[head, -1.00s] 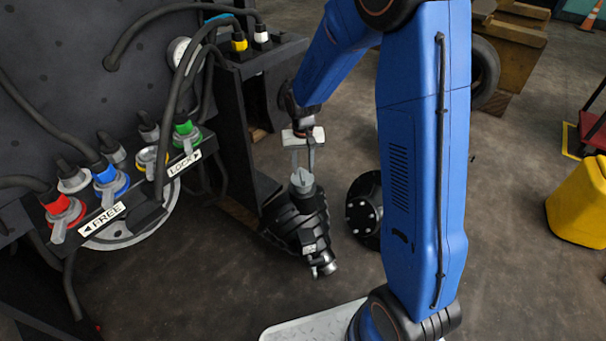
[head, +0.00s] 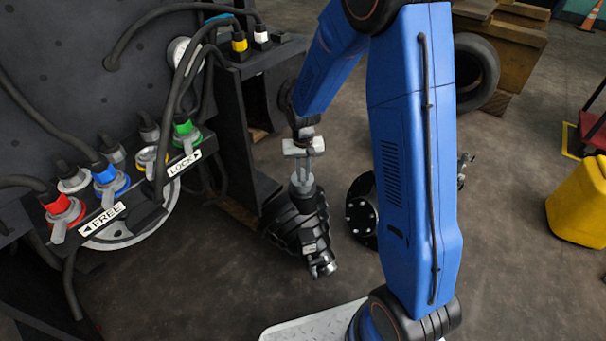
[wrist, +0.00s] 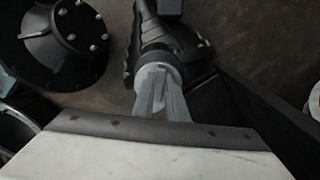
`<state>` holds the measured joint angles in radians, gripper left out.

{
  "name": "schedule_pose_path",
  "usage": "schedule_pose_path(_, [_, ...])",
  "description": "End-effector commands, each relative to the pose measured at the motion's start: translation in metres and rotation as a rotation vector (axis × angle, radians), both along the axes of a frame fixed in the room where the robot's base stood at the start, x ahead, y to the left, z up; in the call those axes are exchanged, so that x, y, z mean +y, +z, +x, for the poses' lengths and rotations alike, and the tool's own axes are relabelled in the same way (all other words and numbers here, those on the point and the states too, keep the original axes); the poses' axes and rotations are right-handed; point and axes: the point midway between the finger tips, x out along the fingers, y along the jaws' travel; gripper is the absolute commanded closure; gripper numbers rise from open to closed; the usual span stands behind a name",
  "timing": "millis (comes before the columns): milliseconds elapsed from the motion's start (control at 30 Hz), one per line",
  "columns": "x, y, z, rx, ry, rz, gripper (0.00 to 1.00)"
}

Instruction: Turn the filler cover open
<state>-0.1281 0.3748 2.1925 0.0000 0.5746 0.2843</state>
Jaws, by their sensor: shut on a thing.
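The filler cover (head: 301,188) is a small grey round cap on top of the dark ribbed filler part (head: 296,222), near the middle of the head view. In the wrist view, the cover (wrist: 148,79) lies just beyond my fingertips. My gripper (head: 303,179) points down at it from above, with its pale fingers shut on the cover's raised middle. The wrist view shows the two fingers (wrist: 160,104) close together on the cap, and they hide its grip part. I cannot tell how far the cover is turned.
A panel with coloured hose couplings (head: 108,180) and FREE and LOCK labels stands at the left. A black bolted hub (head: 362,212) is just right of the filler part. A yellow container (head: 578,205) stands at far right. Open floor lies between.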

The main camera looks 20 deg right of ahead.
Motion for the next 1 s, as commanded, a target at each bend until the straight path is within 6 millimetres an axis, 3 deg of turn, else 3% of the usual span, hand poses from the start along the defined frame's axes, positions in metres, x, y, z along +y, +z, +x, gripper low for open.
schedule_pose_path(367, [-0.008, 0.000, 0.000, -0.001, 0.110, 0.000, 1.00])
schedule_pose_path(1000, [-0.046, 0.000, 0.009, -0.001, 0.685, 0.000, 1.00])
